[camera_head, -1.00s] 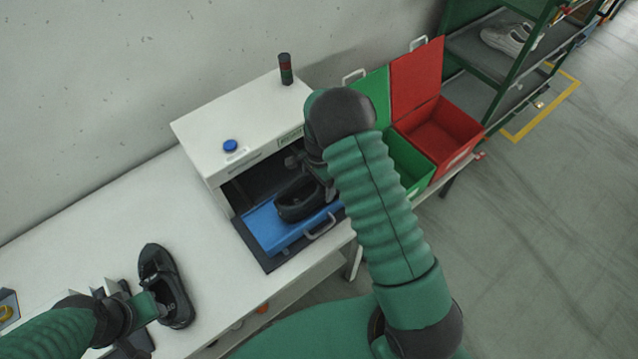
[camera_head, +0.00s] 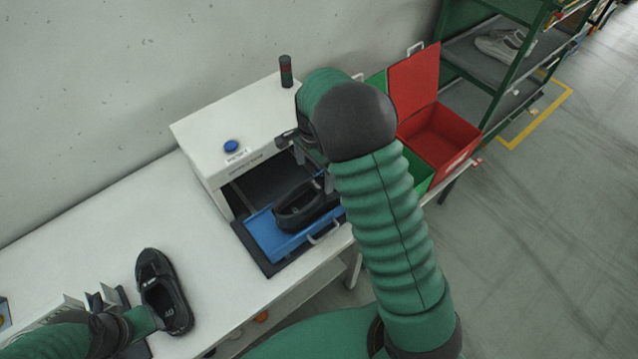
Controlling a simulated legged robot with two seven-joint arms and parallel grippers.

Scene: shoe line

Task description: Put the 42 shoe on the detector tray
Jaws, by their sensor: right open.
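A black shoe (camera_head: 298,212) lies on the blue detector tray (camera_head: 262,232), which is pulled out of the white detector box (camera_head: 205,150). My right gripper (camera_head: 311,160) is open above the shoe's far right end, apart from it as far as I can tell; my arm hides part of this area. A second black shoe (camera_head: 158,275) lies on the white table at left, with a small pale number inside that I cannot read surely. My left gripper (camera_head: 140,318) is beside this second shoe at its left edge; its fingers are not clear.
A blue button (camera_head: 231,146) and a dark signal lamp (camera_head: 286,72) are on the detector box. A red bin (camera_head: 437,135) and a green bin (camera_head: 415,168) stand right of it, partly behind my arm. A rack with pale shoes (camera_head: 505,45) is at the back right. The table between the second shoe and detector is clear.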

